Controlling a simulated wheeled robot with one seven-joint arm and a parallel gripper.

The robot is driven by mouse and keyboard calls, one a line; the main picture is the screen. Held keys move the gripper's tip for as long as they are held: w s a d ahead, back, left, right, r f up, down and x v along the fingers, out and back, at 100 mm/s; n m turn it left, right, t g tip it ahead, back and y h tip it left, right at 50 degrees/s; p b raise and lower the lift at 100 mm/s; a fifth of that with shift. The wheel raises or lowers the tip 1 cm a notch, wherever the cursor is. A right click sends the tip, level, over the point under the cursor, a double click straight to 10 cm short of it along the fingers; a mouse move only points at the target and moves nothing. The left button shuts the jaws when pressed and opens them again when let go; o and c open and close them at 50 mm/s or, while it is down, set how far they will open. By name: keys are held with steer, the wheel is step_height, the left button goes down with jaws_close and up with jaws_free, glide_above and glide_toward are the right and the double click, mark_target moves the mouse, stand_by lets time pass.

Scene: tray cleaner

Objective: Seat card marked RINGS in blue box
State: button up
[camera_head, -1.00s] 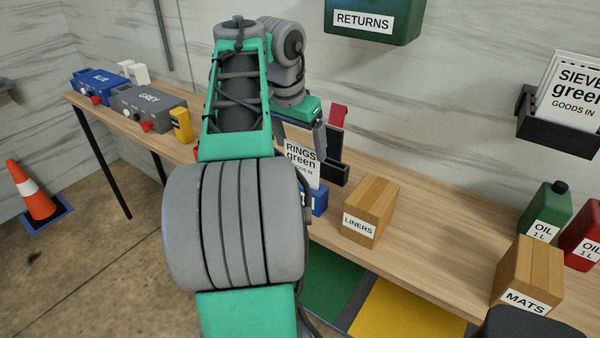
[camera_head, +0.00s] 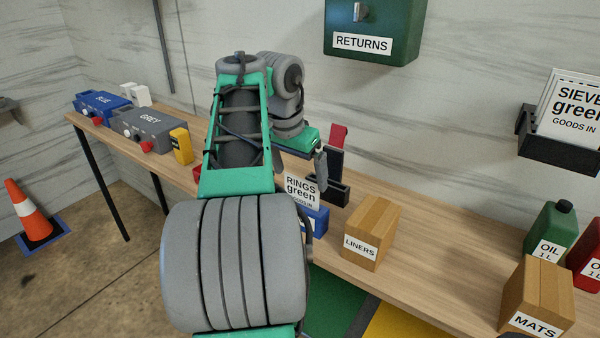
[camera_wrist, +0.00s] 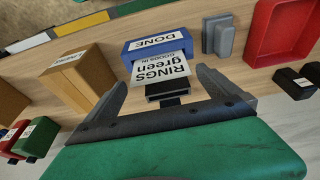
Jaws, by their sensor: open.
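The white card marked RINGS green (camera_head: 301,189) stands in the blue box (camera_head: 315,220), its lower part hidden by the box front. In the wrist view the card (camera_wrist: 162,70) leans out of the blue box (camera_wrist: 158,44), whose label reads DONE. My gripper (camera_head: 301,168) is above the card in the head view. In the wrist view my gripper (camera_wrist: 163,80) is open, with a finger on each side of the card and visible gaps between. I cannot tell whether the card touches the box floor.
A cardboard LINERS box (camera_head: 370,236) stands right of the blue box. A black holder with a red-topped piece (camera_head: 336,165) is just behind. A red tray (camera_wrist: 283,30) shows in the wrist view. The bench (camera_head: 425,265) is clear between LINERS and MATS (camera_head: 538,295).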

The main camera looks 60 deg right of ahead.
steer(key=p+v, duration=0.7)
steer(key=v, duration=0.4)
steer(key=w+a+f+n+t, duration=0.1)
steer(key=w+a+f+n, duration=0.2)
steer(key=w+a+n, duration=0.3)
steer(key=w+a+f+n+t, duration=0.1)
steer(key=w+a+f+n, duration=0.4)
steer(key=a, duration=0.4)
steer(key=a+f+n+t+y, duration=0.1)
steer(key=a+f+n, duration=0.3)
steer(key=a, duration=0.8)
steer(key=w+a+f+n+y, duration=0.1)
steer(key=a+f+n, duration=0.4)
steer(key=a, duration=0.8)
steer(key=shift+f+t+y, duration=0.4)
steer(key=shift+f+y, duration=0.1)
steer(key=shift+f, duration=0.3)
steer(key=shift+w, duration=0.1)
